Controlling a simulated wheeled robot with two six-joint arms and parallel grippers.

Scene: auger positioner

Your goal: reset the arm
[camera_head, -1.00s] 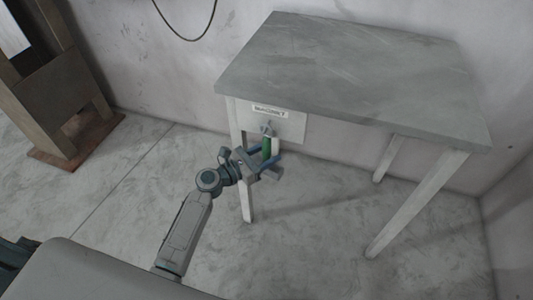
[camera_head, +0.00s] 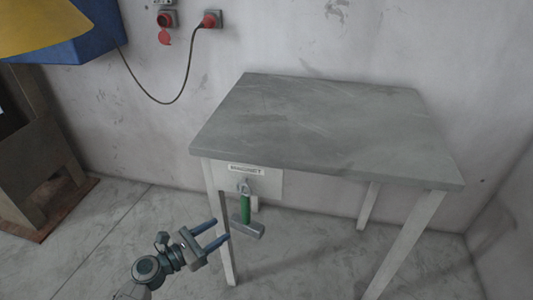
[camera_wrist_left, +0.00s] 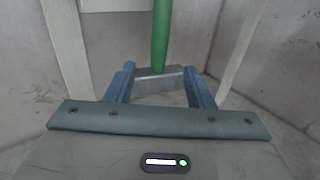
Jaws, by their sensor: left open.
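My left gripper (camera_head: 222,229) is open and empty, low in front of the table's left front leg. Its two blue fingers point right towards a hammer with a green handle (camera_head: 245,208) and a grey head (camera_head: 248,230). The hammer hangs head down below a small holder on the white panel (camera_head: 265,182) labelled "MAGNET". In the head view the fingertips are left of the hammer, apart from it. In the left wrist view the green handle (camera_wrist_left: 162,35) and grey head (camera_wrist_left: 158,82) show ahead, between the blue fingers. My right gripper is not in view.
A grey-topped table (camera_head: 320,125) with white legs stands against the wall, above and right of the gripper. A wooden stand (camera_head: 35,165) is at the left. A cable (camera_head: 160,100) hangs from red wall sockets (camera_head: 210,19). The floor at lower left is clear.

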